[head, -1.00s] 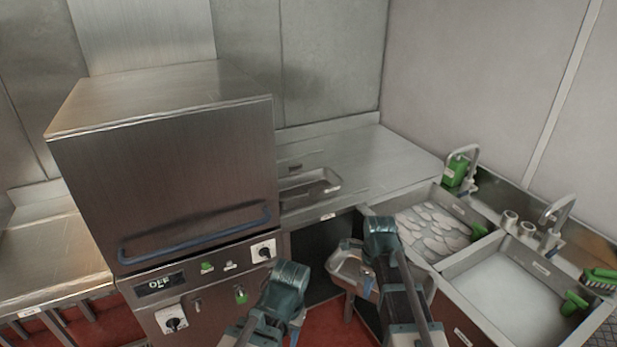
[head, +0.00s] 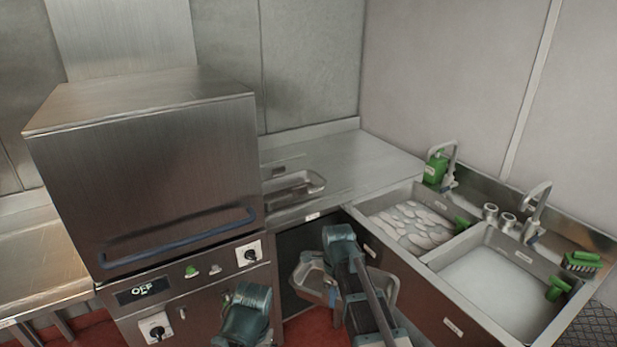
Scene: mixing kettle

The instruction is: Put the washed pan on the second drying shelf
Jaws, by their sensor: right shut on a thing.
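The metal pan (head: 313,284) is in front of the counter, low in the head view, and shows on both sides of my right forearm. My right gripper (head: 333,296) is shut on the pan; its fingertips are mostly hidden behind my arm. The pan looks held in the air in front of the dark opening under the counter, left of the sinks. My left arm shows at the bottom edge, but its gripper is out of view. No drying shelf can be made out clearly.
A steel dishwasher (head: 150,170) with a blue handle stands at left. A shallow metal tray (head: 294,188) lies on the counter (head: 350,165). At right are a left sink (head: 372,208) with white foam patches and a right sink (head: 497,318) of cloudy water.

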